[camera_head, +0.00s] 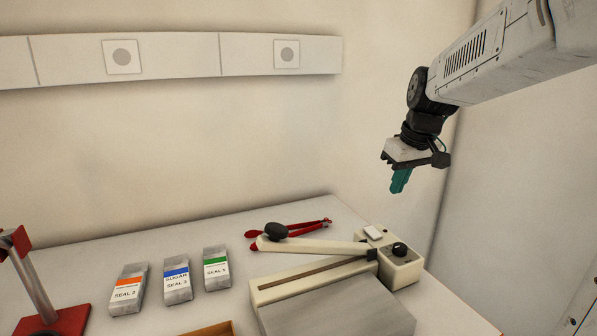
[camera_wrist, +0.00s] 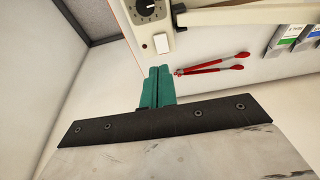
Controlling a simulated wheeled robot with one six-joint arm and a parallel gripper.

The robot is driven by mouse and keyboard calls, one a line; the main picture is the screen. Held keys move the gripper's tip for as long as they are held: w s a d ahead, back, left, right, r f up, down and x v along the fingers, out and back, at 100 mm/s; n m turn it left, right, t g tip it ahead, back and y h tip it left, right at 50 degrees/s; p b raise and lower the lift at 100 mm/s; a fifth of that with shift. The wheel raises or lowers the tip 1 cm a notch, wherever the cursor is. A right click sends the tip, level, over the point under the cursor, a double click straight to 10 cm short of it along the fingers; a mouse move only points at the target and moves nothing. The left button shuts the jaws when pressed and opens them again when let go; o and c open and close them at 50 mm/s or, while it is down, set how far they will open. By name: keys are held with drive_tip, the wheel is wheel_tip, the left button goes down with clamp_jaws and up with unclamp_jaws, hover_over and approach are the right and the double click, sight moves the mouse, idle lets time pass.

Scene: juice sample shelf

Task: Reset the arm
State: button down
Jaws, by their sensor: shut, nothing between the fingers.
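My gripper (camera_head: 400,181) hangs in the air at the upper right in the head view, above the right part of the table, pointing down. Its teal fingers are together and hold nothing. In the wrist view the shut fingers (camera_wrist: 158,84) show in the middle, with the table beneath them. My arm reaches in from the upper right corner, and the fingers are well clear of everything on the table.
The table (camera_head: 215,312) holds a cream sealer (camera_head: 310,277) with a long lever, red tongs (camera_head: 310,228), and three sachets labelled SEAL: orange (camera_head: 128,288), blue (camera_head: 177,280), green (camera_head: 216,268). A red-based stand (camera_head: 55,320) is at left. Walls close the back and right.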

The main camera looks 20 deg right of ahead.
drive_tip(key=s+a+f, duration=0.1)
drive_tip(key=s+a, duration=0.4)
drive_tip(key=s, duration=0.3)
drive_tip(key=s+a+f+g, duration=0.1)
drive_tip(key=s+a+f, duration=0.1)
drive_tip(key=s+a, duration=0.2)
drive_tip(key=s+a+f, duration=0.2)
drive_tip(key=s+a, duration=0.3)
drive_tip(key=s, duration=0.6)
drive_tip(key=shift+s+a+f+m+g, duration=0.15)
drive_tip(key=shift+s+a+m+g, duration=0.15)
drive_tip(key=shift+m+g, duration=0.1)
